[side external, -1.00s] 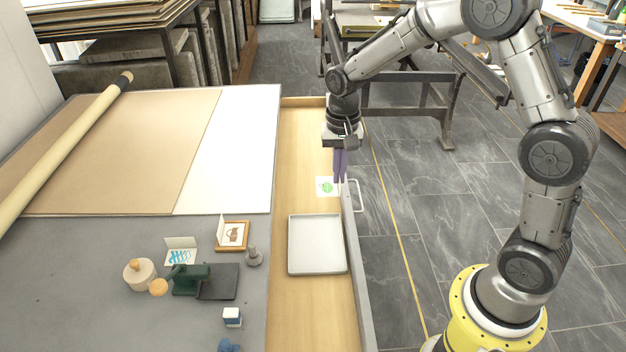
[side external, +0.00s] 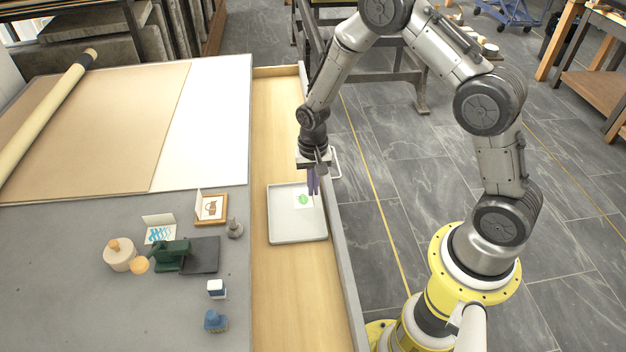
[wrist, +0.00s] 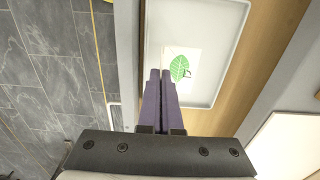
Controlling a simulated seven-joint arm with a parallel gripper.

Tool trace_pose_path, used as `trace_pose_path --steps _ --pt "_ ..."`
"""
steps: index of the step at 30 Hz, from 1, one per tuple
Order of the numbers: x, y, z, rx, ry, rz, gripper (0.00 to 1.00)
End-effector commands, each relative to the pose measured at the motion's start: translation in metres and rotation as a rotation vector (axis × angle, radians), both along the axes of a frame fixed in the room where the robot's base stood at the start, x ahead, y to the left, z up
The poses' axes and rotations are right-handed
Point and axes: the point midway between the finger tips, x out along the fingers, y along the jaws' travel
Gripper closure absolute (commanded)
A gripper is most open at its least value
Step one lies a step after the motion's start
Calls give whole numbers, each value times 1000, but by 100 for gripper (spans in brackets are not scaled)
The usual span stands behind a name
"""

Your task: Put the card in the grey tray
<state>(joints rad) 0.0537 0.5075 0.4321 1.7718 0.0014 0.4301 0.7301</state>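The card (side external: 304,201) is white with a green leaf print. It shows over the back right part of the grey tray (side external: 297,238), a shallow square tray in the wooden drawer. My gripper (side external: 313,193) is at the card's right edge, its purple fingers pointing down and close together, shut on that edge. In the wrist view the card (wrist: 181,66) extends right from my fingertips (wrist: 160,72), with the tray (wrist: 222,40) behind it. I cannot tell whether the card touches the tray floor.
The drawer's grey side wall (side external: 343,270) runs just right of the tray. The worktop at left holds a green stamp-like tool (side external: 172,255), a dark pad (side external: 202,254), a framed picture (side external: 211,208) and small items. Bare drawer floor (side external: 285,290) lies in front.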

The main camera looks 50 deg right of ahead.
Motion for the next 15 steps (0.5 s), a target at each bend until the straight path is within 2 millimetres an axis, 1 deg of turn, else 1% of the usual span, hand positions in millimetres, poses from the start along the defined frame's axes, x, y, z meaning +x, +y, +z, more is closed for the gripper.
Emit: trace_pose_path --steps 15 --pt "0 0 -37 0 1 0 100"
